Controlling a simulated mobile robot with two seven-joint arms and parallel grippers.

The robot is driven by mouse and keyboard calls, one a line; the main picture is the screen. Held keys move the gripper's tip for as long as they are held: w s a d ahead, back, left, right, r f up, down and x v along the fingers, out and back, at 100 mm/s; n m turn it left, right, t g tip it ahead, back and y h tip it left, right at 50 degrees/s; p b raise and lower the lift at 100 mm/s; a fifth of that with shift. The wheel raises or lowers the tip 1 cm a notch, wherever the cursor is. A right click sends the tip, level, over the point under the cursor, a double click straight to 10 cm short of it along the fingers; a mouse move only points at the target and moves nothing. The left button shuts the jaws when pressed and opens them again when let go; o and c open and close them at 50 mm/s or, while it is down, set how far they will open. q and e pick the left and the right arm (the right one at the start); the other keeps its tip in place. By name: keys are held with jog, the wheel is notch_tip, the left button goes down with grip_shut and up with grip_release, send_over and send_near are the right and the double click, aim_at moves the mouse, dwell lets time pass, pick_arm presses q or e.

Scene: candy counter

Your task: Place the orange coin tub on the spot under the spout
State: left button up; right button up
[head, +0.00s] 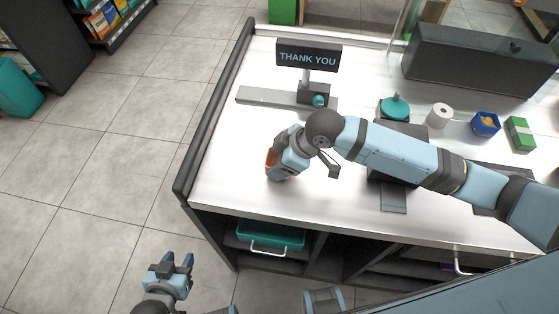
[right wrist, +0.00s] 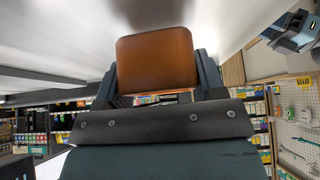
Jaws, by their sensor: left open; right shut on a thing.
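The orange coin tub (head: 271,162) shows as a small orange patch at the counter's left part, mostly hidden by my right gripper (head: 277,166). In the right wrist view the tub (right wrist: 155,62) fills the space between the fingers, and my right gripper (right wrist: 155,85) is shut on it. Whether the tub touches the counter I cannot tell. My left gripper (head: 177,262) is open and empty, in front of the counter, over the floor. I cannot make out a spout or the spot under it with certainty.
A THANK YOU display (head: 308,55) stands behind the tub on the white counter (head: 230,140), near a grey strip (head: 262,97). A teal-topped device (head: 396,108), a white roll (head: 440,115), a blue tub (head: 486,124) and a green box (head: 520,134) stand further right.

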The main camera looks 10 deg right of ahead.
jog(key=shift+f, duration=0.55)
jog(key=shift+f, duration=0.1)
jog(key=o, duration=0.9)
